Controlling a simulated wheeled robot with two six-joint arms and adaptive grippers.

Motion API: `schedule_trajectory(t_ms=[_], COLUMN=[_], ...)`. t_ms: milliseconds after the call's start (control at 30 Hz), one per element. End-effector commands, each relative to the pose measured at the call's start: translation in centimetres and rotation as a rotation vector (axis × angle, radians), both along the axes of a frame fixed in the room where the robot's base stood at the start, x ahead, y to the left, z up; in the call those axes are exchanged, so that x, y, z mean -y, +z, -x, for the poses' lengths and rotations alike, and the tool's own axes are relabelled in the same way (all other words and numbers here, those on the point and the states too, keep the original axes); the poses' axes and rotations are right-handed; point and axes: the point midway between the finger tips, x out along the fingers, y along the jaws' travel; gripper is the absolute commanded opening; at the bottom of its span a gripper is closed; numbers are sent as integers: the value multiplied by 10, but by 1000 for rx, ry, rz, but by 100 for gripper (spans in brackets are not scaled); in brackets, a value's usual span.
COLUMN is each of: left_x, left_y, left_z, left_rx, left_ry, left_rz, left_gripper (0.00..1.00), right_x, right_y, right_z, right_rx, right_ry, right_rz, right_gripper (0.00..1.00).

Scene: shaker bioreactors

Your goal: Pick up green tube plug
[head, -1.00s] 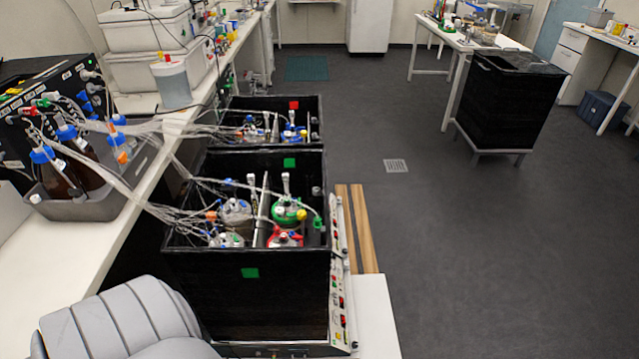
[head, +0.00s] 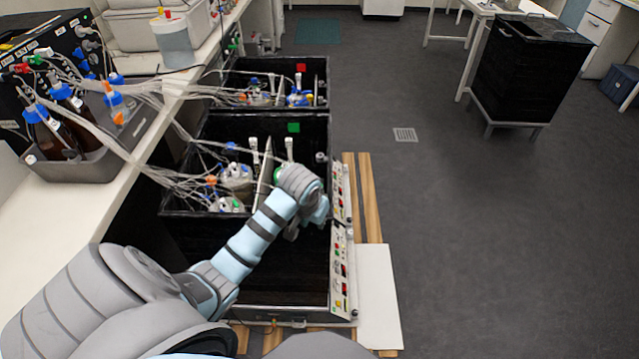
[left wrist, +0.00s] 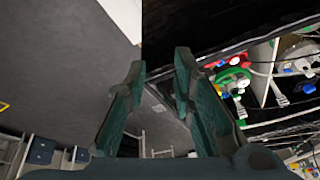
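In the head view, the black shaker box with a green tag (head: 293,128) holds several vessels with tubes. The left wrist view shows a vessel with a green lid (left wrist: 232,82) at the right; I cannot make out the green tube plug on its own. In the head view a bit of green (head: 277,175) shows beside my left arm, which hides much of the box's right part. My left gripper (head: 312,212) is over the box's front right corner. In the left wrist view its fingers (left wrist: 160,68) are apart with nothing between them. My right gripper is not in view.
A second shaker box with a red tag (head: 301,68) stands behind. Control panels (head: 340,270) line the right side. A grey tray with brown bottles (head: 75,150) sits on the white bench at the left. Many loose tubes run from there into the boxes.

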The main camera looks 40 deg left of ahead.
Motion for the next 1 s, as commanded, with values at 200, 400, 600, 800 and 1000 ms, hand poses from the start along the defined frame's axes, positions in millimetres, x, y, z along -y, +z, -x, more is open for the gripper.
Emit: schedule_trajectory(t_ms=[200, 400, 600, 800, 1000], left_x=[-42, -59, -65, -70, -74], left_y=[84, 101, 50, 22, -15], left_z=[-53, -74, -92, -104, -117], left_rx=[42, 52, 51, 53, 52], left_ry=[136, 199, 199, 198, 198], left_rz=[33, 68, 69, 67, 67], left_gripper=[23, 23, 23, 23, 23], right_x=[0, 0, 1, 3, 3], right_y=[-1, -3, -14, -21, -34], right_z=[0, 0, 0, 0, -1], right_rx=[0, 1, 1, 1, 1], right_ry=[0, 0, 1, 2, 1], right_rz=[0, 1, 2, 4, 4], right_gripper=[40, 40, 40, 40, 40])
